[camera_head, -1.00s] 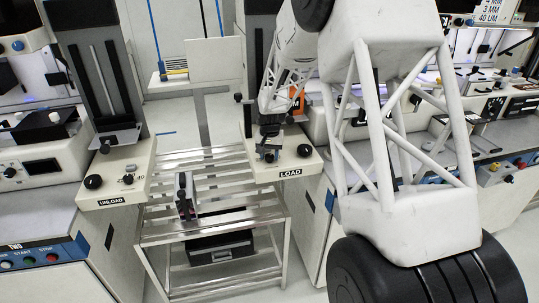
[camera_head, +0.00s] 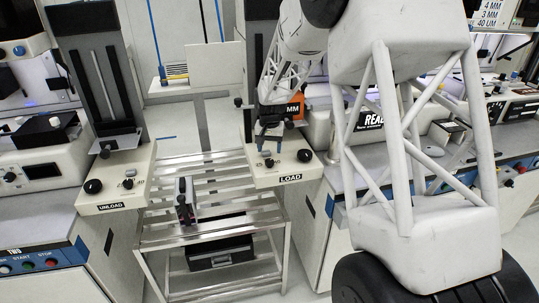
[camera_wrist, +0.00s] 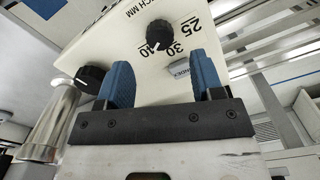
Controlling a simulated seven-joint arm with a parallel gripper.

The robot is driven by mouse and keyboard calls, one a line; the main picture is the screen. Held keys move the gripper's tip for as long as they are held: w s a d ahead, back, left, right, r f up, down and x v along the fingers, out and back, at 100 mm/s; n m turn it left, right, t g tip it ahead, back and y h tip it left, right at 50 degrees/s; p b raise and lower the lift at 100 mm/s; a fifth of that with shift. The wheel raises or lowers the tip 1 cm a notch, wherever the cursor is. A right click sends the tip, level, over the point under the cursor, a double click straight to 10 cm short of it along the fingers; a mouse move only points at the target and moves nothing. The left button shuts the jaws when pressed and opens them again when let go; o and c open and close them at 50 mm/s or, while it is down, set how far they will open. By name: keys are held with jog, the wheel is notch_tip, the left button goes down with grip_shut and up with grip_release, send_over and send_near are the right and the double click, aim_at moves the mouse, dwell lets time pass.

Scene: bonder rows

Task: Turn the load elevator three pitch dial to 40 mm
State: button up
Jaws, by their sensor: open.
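The LOAD panel (camera_head: 262,178) is a cream box right of the rack in the head view. Its pitch dial (camera_head: 269,162) is a small black knob; in the wrist view this dial (camera_wrist: 160,34) has 25, 30 and 40 printed around it. In the head view my gripper (camera_head: 268,140) hangs just above the panel.
A larger black knob (camera_wrist: 90,78) sits beside the left finger in the wrist view. The UNLOAD panel (camera_head: 140,185) stands left of the metal rack (camera_head: 215,235).

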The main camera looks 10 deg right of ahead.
aim_at(270, 161)
jog(key=shift+r, duration=1.15)
jog(key=shift+s+r, duration=0.35)
jog(key=shift+r, duration=0.05)
jog(key=s+a+r+n, duration=0.1)
jog(key=s+r, duration=0.3)
jog(key=s, duration=0.4)
jog(key=s+r+t, duration=0.1)
jog(key=s+r, duration=0.4)
jog(key=s, duration=0.2)
jog(key=s+a+r+n, duration=0.1)
jog(key=s+r, duration=0.3)
jog(key=s, duration=0.4)
jog(key=s+a+n+t, duration=0.1)
jog(key=s+n, duration=0.1)
jog(key=s, duration=2.2)
jog(key=shift+s+t, duration=0.3)
jog(key=shift+s, duration=0.1)
